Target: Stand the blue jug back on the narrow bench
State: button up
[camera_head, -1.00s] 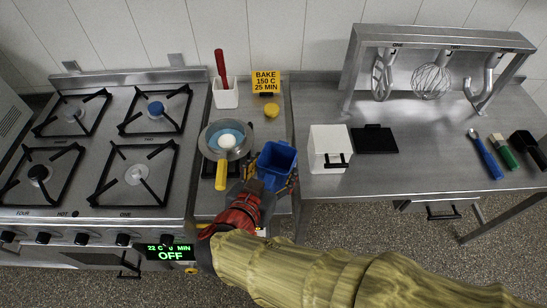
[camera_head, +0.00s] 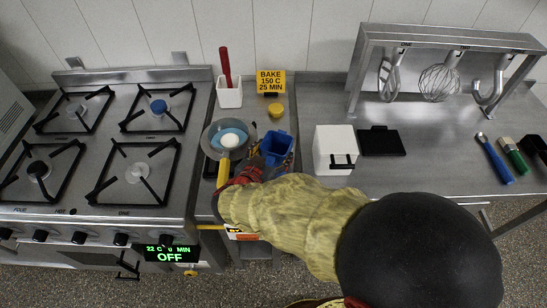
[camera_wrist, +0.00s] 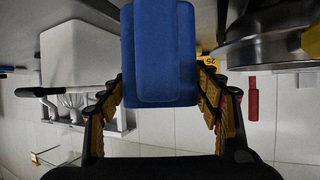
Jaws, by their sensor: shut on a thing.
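The blue jug (camera_head: 278,147) shows over the narrow steel bench (camera_head: 245,107), close to its right edge and right of the frying pan. It looks upright, with its open top facing the head camera. My gripper (camera_head: 262,163) is shut on the jug, mostly hidden by my arm in the head view. In the wrist view the blue jug (camera_wrist: 158,50) fills the space between the yellow-padded fingers of my gripper (camera_wrist: 160,92). The jug's base is hidden in the head view, so I cannot tell whether it touches the bench.
On the bench, the frying pan (camera_head: 211,139) holds a blue-and-white item. Behind stand a white pot (camera_head: 229,97) with a red handle, a yellow sign (camera_head: 271,81) and a yellow lid (camera_head: 276,110). A white box (camera_head: 333,146) stands right; the stove (camera_head: 105,150) is left.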

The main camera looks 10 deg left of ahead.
jog(key=shift+f, duration=0.9)
jog(key=shift+f+b, duration=0.2)
jog(key=shift+b, duration=0.25)
jog(key=o, duration=1.4)
jog(key=shift+c, duration=0.2)
jog(key=shift+o, duration=0.2)
jog(key=shift+r, duration=0.1)
jog(key=shift+r+p, duration=0.15)
jog(key=shift+p, duration=0.25)
jog(key=p+v, duration=0.1)
jog(key=v, duration=1.1)
jog(key=shift+p, duration=0.3)
